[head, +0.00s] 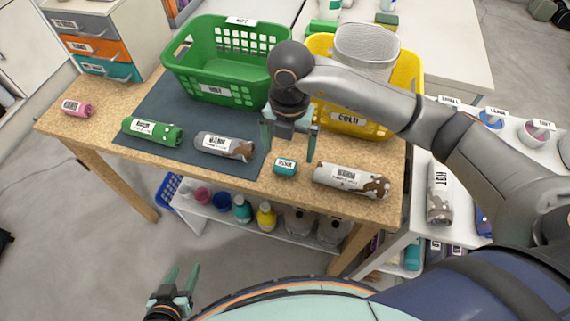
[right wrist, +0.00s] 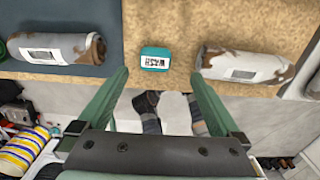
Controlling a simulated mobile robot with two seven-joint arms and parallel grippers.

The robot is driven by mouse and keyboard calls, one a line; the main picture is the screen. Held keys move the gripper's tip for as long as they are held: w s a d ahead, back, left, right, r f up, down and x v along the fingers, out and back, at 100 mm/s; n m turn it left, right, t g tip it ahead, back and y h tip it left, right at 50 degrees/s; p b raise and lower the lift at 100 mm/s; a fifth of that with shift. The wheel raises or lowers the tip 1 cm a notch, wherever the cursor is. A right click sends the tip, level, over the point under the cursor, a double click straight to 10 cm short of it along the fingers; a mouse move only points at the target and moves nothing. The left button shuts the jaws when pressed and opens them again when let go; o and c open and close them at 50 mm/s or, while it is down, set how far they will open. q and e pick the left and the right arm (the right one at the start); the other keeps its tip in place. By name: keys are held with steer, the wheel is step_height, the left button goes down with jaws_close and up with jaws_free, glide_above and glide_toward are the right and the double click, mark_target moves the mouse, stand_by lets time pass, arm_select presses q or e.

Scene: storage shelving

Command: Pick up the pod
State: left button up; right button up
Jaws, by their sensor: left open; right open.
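The pod seems to be a small teal block with a white label (head: 285,167) near the front edge of the wooden table. It also shows in the right wrist view (right wrist: 155,58), upper middle, just beyond and between the two fingertips. My right gripper (head: 288,150) is open and empty, pointing down above the table close behind the teal block. In the right wrist view its fingers (right wrist: 160,76) stand on either side, apart from the block. My left gripper (head: 181,276) is open and empty, low in front of the table over the floor.
A grey-brown roll (head: 224,146) lies left of the block and a white-brown roll (head: 351,180) lies right of it. A green roll (head: 152,131) and a pink roll (head: 78,108) lie further left. Green (head: 225,92) and yellow (head: 347,122) baskets stand behind.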

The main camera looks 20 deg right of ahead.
steer(key=shift+w+a+f, duration=0.15)
steer(key=shift+f, duration=1.25)
steer(key=shift+w+a+f, duration=0.1)
steer(key=shift+a+f, duration=0.05)
steer(key=shift+f, duration=1.2)
steer(key=shift+c, duration=0.4)
steer(key=c, duration=1.3)
